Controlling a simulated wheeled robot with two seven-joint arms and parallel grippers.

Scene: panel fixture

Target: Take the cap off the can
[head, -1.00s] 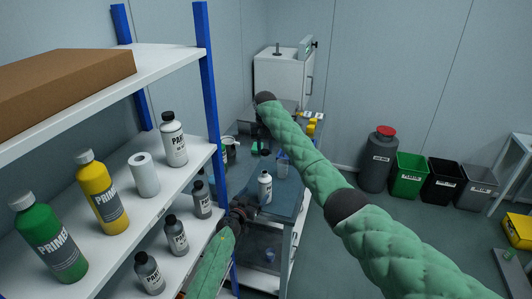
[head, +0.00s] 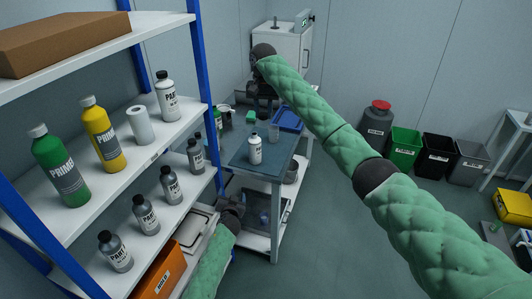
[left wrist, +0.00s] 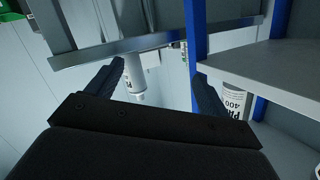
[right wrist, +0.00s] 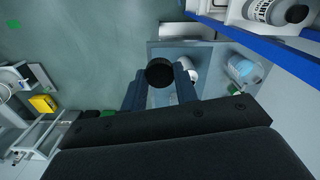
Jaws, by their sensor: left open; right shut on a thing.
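The can (head: 255,150) is a white labelled bottle, upright on the blue-grey cart top (head: 236,157). Its top looks pale, with no black cap visible on it. A white labelled can (left wrist: 135,76) also shows beyond the fingers in the left wrist view. My right gripper (head: 262,103) is above the cart, behind the can. In the right wrist view it is shut on a round black cap (right wrist: 160,72), apart from the can. My left gripper (head: 233,212) is open and empty, low beside the cart's near left corner and apart from the can.
A white shelf rack with blue posts (head: 202,80) stands left, holding several bottles. A clear cup (head: 273,132) and a blue tray (head: 289,118) are on the cart. Bins (head: 406,148) stand against the back wall.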

